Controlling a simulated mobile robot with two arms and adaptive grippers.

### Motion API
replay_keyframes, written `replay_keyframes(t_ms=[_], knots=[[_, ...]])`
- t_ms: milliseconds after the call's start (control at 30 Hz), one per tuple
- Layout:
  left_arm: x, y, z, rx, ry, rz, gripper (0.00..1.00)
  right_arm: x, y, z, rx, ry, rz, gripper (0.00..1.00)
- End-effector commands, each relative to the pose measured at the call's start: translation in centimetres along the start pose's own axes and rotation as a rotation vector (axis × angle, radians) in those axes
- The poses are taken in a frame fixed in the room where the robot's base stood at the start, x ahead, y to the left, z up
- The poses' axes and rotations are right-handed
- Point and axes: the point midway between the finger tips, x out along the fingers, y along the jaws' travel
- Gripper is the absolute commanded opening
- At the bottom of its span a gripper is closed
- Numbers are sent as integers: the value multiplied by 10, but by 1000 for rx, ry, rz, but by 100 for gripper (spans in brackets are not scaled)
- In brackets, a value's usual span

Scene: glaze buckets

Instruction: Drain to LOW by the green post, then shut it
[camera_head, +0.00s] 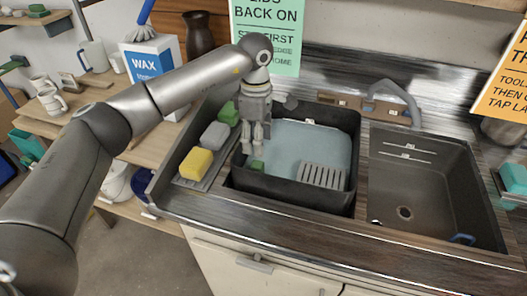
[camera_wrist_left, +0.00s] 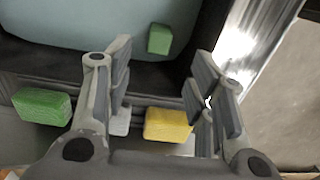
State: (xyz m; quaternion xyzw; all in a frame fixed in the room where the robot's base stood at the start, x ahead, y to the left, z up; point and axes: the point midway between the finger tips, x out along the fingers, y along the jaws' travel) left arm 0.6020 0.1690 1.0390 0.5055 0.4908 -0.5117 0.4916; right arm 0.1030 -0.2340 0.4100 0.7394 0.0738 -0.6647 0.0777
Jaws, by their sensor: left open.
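The left sink basin (camera_head: 350,200) is dark and holds pale blue liquid (camera_head: 310,140), which also shows in the left wrist view (camera_wrist_left: 60,30). A small green block (camera_head: 257,166) shows at the basin's near left corner; it may be the top of the green post, and its lower part is hidden. It also shows in the left wrist view (camera_wrist_left: 160,39). My left gripper (camera_head: 256,146) is open and empty, pointing down over the basin's left side, just above the green block. In the left wrist view the fingers (camera_wrist_left: 163,62) are spread. My right gripper is out of view.
A yellow sponge (camera_head: 196,163), grey sponge (camera_head: 214,135) and green sponge (camera_head: 228,113) lie on the ledge left of the basin. A slotted grey plate (camera_head: 322,176) is in the basin. The right basin (camera_head: 435,185) looks empty of liquid; the tap (camera_head: 395,90) stands behind.

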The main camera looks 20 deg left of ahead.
Motion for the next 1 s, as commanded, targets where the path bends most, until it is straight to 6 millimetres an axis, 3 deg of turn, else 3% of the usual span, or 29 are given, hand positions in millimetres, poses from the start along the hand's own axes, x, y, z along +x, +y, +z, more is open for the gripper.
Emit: replay_keyframes(t_ms=[167, 533, 667, 800, 1000], knots=[[7, 0, -3, -2, 10, -4, 50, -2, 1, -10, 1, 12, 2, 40], [71, -1, -3, -2, 8, -6, 50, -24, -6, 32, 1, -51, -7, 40], [91, -1, -2, -2, 7, -5, 50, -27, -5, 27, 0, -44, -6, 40], [103, 0, -2, -1, 7, -3, 50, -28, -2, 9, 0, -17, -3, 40], [108, 0, -3, 0, 7, -1, 50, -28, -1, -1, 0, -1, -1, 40]])
